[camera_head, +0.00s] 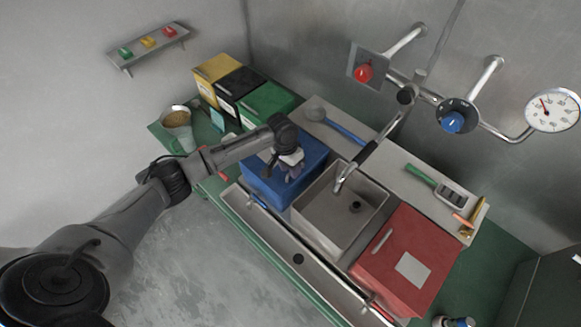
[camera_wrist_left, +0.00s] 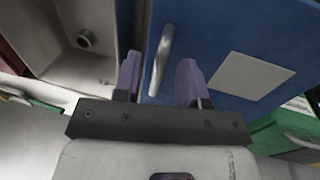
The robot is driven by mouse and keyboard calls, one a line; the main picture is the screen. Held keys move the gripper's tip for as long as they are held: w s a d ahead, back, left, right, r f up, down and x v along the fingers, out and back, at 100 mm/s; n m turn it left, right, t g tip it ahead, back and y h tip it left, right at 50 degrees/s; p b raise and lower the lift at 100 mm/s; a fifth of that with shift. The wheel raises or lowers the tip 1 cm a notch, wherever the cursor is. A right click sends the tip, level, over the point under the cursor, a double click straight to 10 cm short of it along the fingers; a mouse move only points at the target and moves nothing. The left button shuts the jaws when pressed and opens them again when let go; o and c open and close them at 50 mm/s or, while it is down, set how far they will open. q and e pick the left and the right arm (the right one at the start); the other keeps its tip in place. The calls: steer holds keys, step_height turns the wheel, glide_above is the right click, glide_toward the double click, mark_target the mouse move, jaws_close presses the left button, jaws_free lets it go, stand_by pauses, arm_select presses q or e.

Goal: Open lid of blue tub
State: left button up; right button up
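The blue tub (camera_head: 262,186) stands left of the sink, its blue lid (camera_wrist_left: 215,40) on top. In the left wrist view the lid carries a pale bar handle (camera_wrist_left: 161,58) and a white label (camera_wrist_left: 250,75). My left gripper (camera_head: 289,166) is over the lid. In the left wrist view its two purple fingers (camera_wrist_left: 158,80) are apart, one on each side of the handle's line, with a gap to the handle. In the head view the gripper and wrist hide the handle. My right gripper does not show.
The steel sink (camera_head: 325,222) and its faucet (camera_head: 350,168) are close on the right. A red tub (camera_head: 405,245) is beyond the sink. Green (camera_head: 268,101), black (camera_head: 238,85) and yellow (camera_head: 216,69) boxes stand behind. A metal pitcher (camera_head: 178,125) stands at the left.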

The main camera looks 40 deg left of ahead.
arm_select(q)
steer(key=shift+c, duration=0.5)
jaws_close()
